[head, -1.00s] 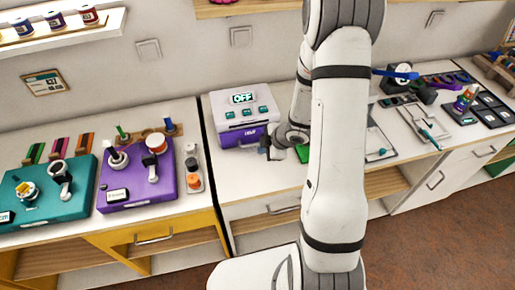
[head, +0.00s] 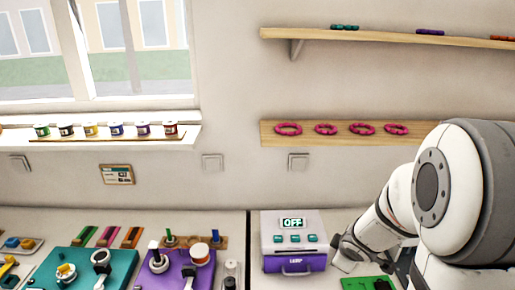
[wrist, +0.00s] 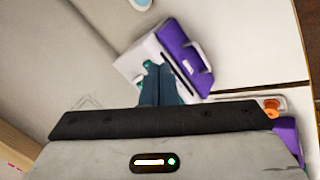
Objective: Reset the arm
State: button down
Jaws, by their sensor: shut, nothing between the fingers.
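My arm comes in from the lower right of the head view. My gripper (wrist: 160,72) shows in the wrist view with its two dark blue fingers together and nothing between them. In the head view it is small and dark, just right of the white and purple machine (head: 293,245) whose display reads OFF. The machine also shows beyond the fingertips in the wrist view (wrist: 186,50). I cannot tell the exact gap between fingers and machine.
A green board (head: 366,283) lies right of the machine, below my gripper. A teal board (head: 105,268) and a purple board (head: 180,272) stand on the left counter. Shelves (head: 345,133) with pink rings hang above. The air in front of the wall is clear.

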jog(key=s+a+r+m+g, duration=0.1)
jog(key=s+a+r+m, duration=0.2)
jog(key=s, duration=0.3)
jog(key=s+a+r+m+g+b, duration=0.1)
jog(key=s+a+r+m, duration=0.2)
jog(key=s, duration=0.3)
jog(key=s+a+r+m+g+y, duration=0.1)
jog(key=s+a+r+m, duration=0.2)
jog(key=s, duration=0.4)
jog(key=shift+r+m+g+b, duration=0.35)
jog(key=shift+r+m, duration=0.55)
jog(key=shift+m, duration=0.2)
